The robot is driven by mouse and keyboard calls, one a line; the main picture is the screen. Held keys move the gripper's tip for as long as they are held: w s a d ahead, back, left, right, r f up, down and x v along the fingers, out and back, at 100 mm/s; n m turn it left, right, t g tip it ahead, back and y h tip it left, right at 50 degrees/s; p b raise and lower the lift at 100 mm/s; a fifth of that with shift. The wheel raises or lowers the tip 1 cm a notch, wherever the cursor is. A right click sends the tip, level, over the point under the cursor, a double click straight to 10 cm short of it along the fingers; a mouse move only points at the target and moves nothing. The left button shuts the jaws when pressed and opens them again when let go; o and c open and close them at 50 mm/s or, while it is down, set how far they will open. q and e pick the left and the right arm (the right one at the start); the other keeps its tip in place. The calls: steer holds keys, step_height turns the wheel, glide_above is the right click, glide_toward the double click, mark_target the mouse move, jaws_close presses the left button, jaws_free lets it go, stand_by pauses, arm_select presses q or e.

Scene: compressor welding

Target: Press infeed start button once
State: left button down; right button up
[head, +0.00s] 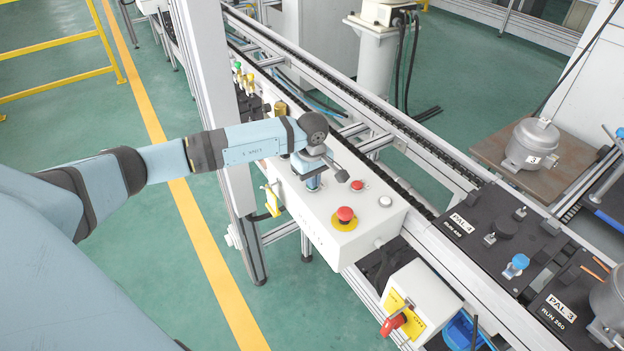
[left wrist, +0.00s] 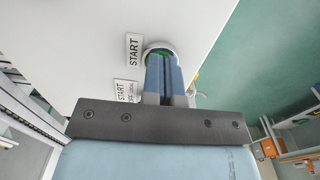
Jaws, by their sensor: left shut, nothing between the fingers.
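The white control box (head: 322,222) stands beside the conveyor. My left gripper (head: 313,186) is over the left part of its top and points down, its fingers shut with nothing between them. In the left wrist view the shut fingertips (left wrist: 160,58) are right at a green button (left wrist: 152,51) with a pale ring. A label reading START (left wrist: 134,51) is beside it. The fingers cover most of the button, and I cannot tell whether they touch it or it is pushed in. The gripper hides this button in the head view. My right gripper is not in view.
On the same box are a red mushroom button on a yellow disc (head: 345,216), a small red button (head: 357,185) and a white button (head: 385,201). A white box with a red rotary switch (head: 392,325) sits nearer. An upright post (head: 200,95) stands left of the box.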

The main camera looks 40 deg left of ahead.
arm_select(q)
steer(key=shift+s+d+f, duration=0.1)
steer(key=shift+s+f, duration=0.1)
steer(key=shift+s, duration=0.05)
steer(key=r+p, duration=0.2)
steer(key=r, duration=0.1)
steer(key=shift+w, duration=0.3)
step_height(320, 180, up, 12)
steer(key=b, duration=0.2)
steer(key=shift+f, duration=0.25)
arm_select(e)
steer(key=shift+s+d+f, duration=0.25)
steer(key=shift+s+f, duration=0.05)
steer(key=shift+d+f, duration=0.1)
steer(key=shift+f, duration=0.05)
